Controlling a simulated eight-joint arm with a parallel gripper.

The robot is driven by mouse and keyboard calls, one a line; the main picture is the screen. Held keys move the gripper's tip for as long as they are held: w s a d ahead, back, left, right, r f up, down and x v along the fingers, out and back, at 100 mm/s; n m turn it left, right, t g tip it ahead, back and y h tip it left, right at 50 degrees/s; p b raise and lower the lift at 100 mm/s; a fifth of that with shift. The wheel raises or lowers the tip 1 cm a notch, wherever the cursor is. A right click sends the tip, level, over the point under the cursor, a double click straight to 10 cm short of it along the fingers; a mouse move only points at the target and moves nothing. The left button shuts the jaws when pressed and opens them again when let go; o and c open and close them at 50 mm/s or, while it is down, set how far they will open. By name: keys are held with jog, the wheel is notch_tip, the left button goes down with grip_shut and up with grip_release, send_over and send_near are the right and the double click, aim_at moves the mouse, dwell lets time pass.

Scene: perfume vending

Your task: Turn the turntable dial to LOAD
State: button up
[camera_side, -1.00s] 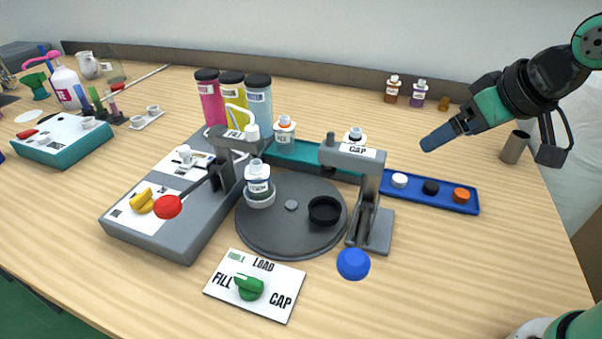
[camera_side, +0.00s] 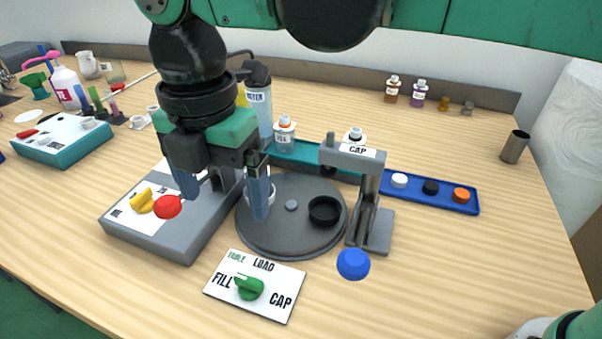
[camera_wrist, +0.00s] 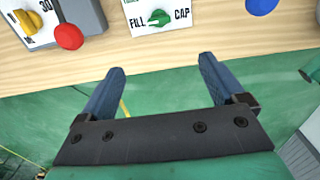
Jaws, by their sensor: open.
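The turntable dial is a green knob (camera_side: 249,288) on a white plate (camera_side: 280,280) marked FILL, LOAD and CAP. Its handle lies toward the FILL side. The knob (camera_wrist: 158,18) also shows at the top of the wrist view. The round grey turntable (camera_side: 291,240) sits behind the plate, with an empty black cup (camera_side: 324,210) on it. My gripper (camera_side: 225,205) is open and empty, its fingers pointing down above the grey fill station and the turntable's left side, apart from the knob. In the wrist view my gripper (camera_wrist: 162,66) spreads below the knob.
A red ball knob (camera_side: 168,207) and a yellow knob (camera_side: 142,203) are left of the dial plate. A blue ball knob (camera_side: 353,264) stands at its right, before the CAP press (camera_side: 365,185). Bare wood (camera_side: 450,270) lies to the right.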

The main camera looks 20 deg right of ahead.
aim_at(244, 278)
notch_tip(244, 278, down, 17)
jog(key=shift+r, duration=0.15)
jog(key=c, duration=1.3)
jog(key=shift+m, duration=0.5)
jog(key=m, duration=0.3)
jog(key=shift+w+m, duration=0.15)
jog(key=shift+m, duration=0.25)
jog(key=m, duration=0.4)
jog(key=shift+w+m, duration=0.1)
jog(key=shift+m, duration=0.2)
jog(key=m, duration=0.4)
jog(key=shift+w, duration=0.1)
jog(key=shift+w+m, duration=0.1)
jog(key=shift+m, duration=2)
